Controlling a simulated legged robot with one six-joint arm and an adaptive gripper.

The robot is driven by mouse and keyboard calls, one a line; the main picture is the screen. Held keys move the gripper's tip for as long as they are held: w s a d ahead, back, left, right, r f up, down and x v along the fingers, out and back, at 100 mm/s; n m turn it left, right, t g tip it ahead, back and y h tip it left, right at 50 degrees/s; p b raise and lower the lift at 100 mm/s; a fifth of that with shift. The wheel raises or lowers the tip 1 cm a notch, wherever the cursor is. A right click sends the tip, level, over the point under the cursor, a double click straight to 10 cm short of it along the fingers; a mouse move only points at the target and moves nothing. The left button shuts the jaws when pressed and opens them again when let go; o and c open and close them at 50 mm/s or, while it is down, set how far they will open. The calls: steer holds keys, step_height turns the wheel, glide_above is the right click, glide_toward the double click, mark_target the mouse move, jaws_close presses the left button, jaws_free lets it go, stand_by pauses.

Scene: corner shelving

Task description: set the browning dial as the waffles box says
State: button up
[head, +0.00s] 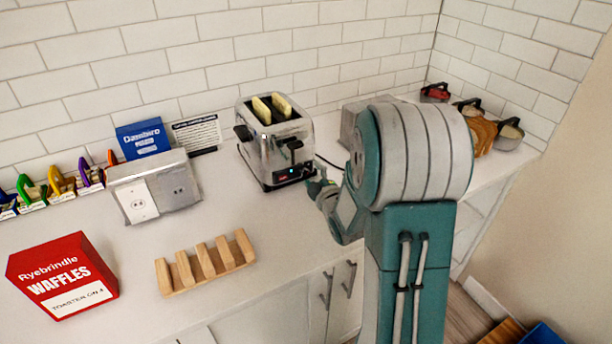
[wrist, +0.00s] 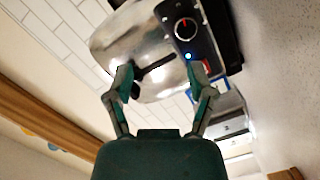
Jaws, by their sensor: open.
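The red waffles box (head: 62,275) stands at the front left; its white label reads "TOASTER ON 4". The chrome toaster (head: 275,145) stands at the back middle with pale slices (head: 262,110) in its slots. My gripper (head: 320,188) is just right of the toaster's front. In the wrist view my gripper (wrist: 161,79) is open and empty, its fingers on either side of the black lever (wrist: 156,70) in the picture. The browning dial (wrist: 186,29) has a red pointer and sits beyond the fingertips, beside a blue light (wrist: 188,56). Its numbers are too small to read.
A wooden rack (head: 207,262) lies in front of the toaster. My arm hides part of the counter at right. Open counter lies between rack and toaster.

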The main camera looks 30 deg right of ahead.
mark_target(305, 174)
steer(key=s+a+m+g+h, duration=0.2)
steer(key=s+m, duration=0.1)
steer(key=s+a+m+g+h, duration=0.1)
steer(key=s+m, duration=0.1)
steer(key=shift+a+f, duration=0.3)
steer(key=x, duration=1.1)
steer(key=shift+s+d, duration=0.1)
steer(key=shift+d, duration=0.05)
steer(key=shift+c, duration=0.3)
jaws_close()
